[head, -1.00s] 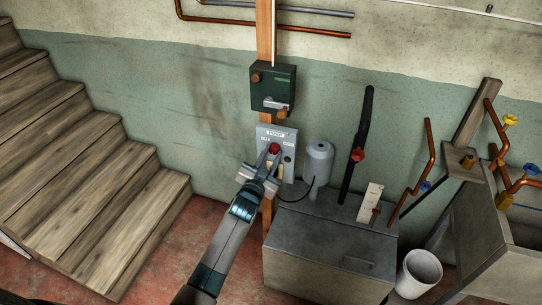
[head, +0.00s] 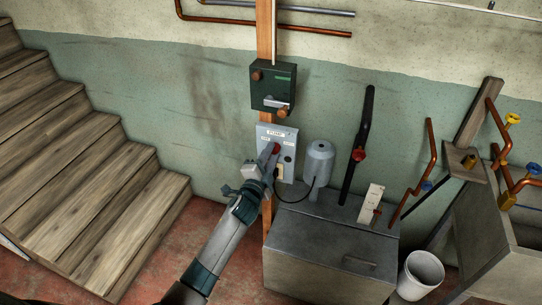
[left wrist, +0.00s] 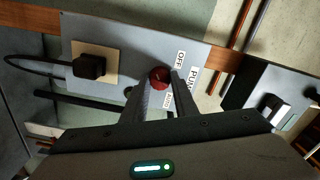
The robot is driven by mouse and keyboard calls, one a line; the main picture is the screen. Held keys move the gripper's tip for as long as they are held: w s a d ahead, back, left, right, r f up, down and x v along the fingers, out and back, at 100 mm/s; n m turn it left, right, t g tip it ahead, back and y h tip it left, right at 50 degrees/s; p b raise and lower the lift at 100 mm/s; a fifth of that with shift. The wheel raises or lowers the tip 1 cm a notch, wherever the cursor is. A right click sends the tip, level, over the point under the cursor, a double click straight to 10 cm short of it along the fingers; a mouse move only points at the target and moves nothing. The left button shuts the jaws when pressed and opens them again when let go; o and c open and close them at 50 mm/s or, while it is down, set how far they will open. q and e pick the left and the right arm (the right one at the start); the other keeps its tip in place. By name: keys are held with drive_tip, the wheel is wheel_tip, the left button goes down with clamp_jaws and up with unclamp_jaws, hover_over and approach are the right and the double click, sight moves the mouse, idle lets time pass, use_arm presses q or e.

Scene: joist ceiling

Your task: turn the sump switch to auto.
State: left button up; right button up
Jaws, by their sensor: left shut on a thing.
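The sump switch is a red knob (head: 276,148) on a light grey wall panel (head: 290,134), below a dark green box. In the left wrist view the red knob (left wrist: 159,76) sits between the fingertips of my left gripper (left wrist: 158,84). The knob's pointing direction is hidden. My right gripper is out of view.
A black plug on a cream socket (left wrist: 105,50) is low on the same panel. The green box (head: 272,82) is above. A grey lidded tank (head: 330,235) with a grey cylinder (head: 318,160) stands to the right. Wooden stairs (head: 90,180) rise at the left.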

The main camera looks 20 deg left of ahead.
use_arm(q)
drive_tip(key=shift+m, duration=0.5)
drive_tip(key=o, duration=1.1)
drive_tip(key=shift+c, duration=0.2)
drive_tip(key=shift+s, duration=0.15)
drive_tip(key=shift+s+f, duration=0.15)
drive_tip(key=shift+s, duration=0.4)
drive_tip(key=s+b, duration=0.3)
drive_tip(key=s, duration=1.3)
drive_tip(key=shift+a+b, duration=0.25)
drive_tip(key=shift+b, duration=0.1)
